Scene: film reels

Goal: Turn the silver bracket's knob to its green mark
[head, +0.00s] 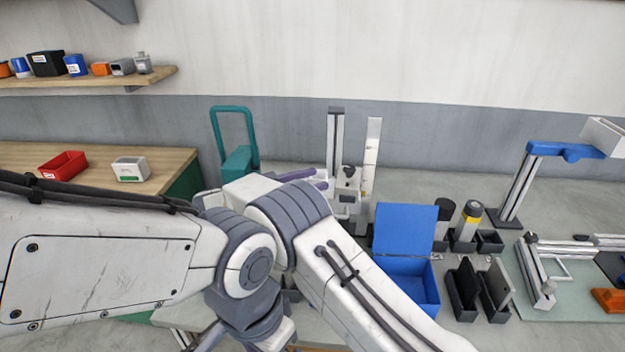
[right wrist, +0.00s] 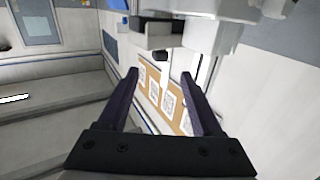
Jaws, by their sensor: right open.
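The silver bracket (head: 335,140) stands upright at the back of the worktop in the head view. A small dark knob (head: 349,172) appears on its front. My right gripper (head: 323,180) is just left of the knob, its purple fingers pointing at the bracket. In the right wrist view its fingers (right wrist: 162,88) are apart with nothing held between them. Pale and dark bracket parts (right wrist: 160,30) lie just beyond the fingertips there. I cannot make out the green mark or the knob's setting. My left gripper cannot be made out.
A pale upright strip (head: 373,150) stands close right of the bracket. An open blue box (head: 405,285), dark holders (head: 463,290) and a blue-armed stand (head: 520,185) are farther right. A teal frame (head: 240,160) stands to the left. My arms hide the front middle.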

